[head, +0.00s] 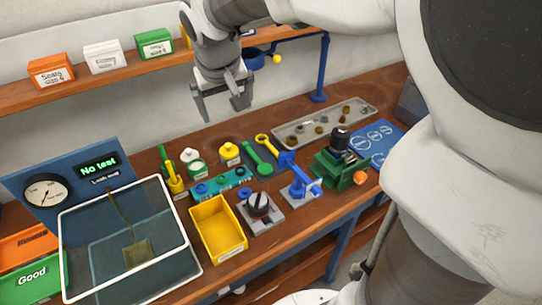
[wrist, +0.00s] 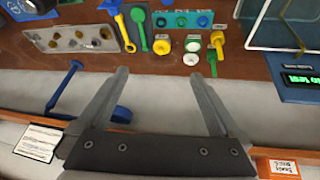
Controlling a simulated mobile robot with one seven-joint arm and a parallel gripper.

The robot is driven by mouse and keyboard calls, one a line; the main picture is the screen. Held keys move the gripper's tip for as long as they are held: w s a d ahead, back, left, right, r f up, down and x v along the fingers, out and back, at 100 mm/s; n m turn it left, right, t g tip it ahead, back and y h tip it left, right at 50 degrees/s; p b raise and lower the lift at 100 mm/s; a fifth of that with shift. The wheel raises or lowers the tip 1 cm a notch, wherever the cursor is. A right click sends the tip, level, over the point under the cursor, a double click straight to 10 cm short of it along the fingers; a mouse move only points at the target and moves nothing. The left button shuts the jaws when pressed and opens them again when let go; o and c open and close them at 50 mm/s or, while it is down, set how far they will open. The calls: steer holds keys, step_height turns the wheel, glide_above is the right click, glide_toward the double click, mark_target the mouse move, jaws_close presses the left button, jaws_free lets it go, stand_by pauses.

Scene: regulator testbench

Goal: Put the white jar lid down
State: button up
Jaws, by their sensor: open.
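My gripper (head: 222,104) is open, with nothing between its fingers, raised above the back of the bench. It also shows in the wrist view (wrist: 159,76), its two grey fingers spread wide. A white-topped jar (head: 190,154) stands below and left of it, behind a green-topped jar (head: 198,170). The white top also shows in the wrist view (wrist: 191,59), beyond the fingertips and apart from them. I cannot tell whether this white top is a separate lid. A yellow-topped jar (head: 229,152) stands to its right.
A shelf (head: 110,80) with small bins runs along the wall. A grey parts tray (head: 325,125), a yellow bin (head: 218,232), a green fixture (head: 340,168) and a clear-walled enclosure (head: 130,242) with a pale frame occupy the bench. Some bare wood shows near the back edge.

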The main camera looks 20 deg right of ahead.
steer(key=s+d, duration=0.1)
steer(key=s, duration=0.9)
steer(key=s+d+y, duration=0.1)
steer(key=s+d, duration=0.1)
steer(key=s, duration=0.8)
steer(key=shift+s+d+f+t, duration=0.25)
steer(key=shift+s+f+t, duration=0.05)
steer(key=shift+a, duration=0.15)
